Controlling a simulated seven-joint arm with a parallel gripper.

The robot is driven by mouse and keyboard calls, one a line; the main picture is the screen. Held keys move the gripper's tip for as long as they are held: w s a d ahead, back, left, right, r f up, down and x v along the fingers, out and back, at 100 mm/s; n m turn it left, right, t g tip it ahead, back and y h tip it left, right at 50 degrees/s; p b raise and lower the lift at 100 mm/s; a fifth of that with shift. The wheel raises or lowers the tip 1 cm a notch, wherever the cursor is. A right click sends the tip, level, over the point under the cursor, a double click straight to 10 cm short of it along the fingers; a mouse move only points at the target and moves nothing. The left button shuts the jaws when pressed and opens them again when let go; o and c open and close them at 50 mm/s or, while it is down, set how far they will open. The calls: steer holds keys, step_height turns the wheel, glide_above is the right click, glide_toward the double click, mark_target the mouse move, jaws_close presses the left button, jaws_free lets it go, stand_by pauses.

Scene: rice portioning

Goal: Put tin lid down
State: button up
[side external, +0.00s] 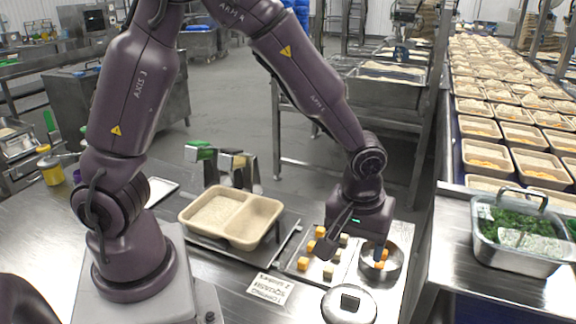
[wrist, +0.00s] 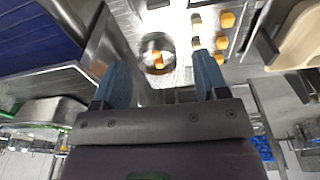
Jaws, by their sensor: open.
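The tin lid (side external: 349,304), a round silver disc with a dark knob, lies flat at the front of the steel work surface in the side view. The round metal tin (side external: 396,263) stands uncovered behind it and to its right, with orange cubes inside. The tin also shows in the wrist view (wrist: 146,64), ahead of the fingers. My gripper (side external: 352,252) is open and empty, pointing down above the tray area beside the tin. Its two blue-grey fingers (wrist: 158,75) are spread wide in the wrist view. The lid is apart from the fingers.
Orange and pale cubes (side external: 303,264) lie in rows on a tray left of the tin. A two-compartment beige tray (side external: 232,217) sits further left, behind a paper label (side external: 270,288). A steel pan of greens (side external: 520,235) stands right. A conveyor of filled trays (side external: 500,130) runs behind.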

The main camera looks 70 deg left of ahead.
steer(key=s+a+r+m+t, duration=0.2)
steer(key=s+a+r+m, duration=0.1)
steer(key=s+r, duration=0.4)
steer(key=s+a+r+m+t, duration=0.2)
steer(key=s+a+r+m, duration=0.2)
steer(key=s+r, duration=0.3)
step_height(320, 180, up, 4)
steer(key=shift+s+a+r+m+h, duration=0.15)
steer(key=shift+s+a+m+h, duration=0.2)
steer(key=shift+m, duration=0.45)
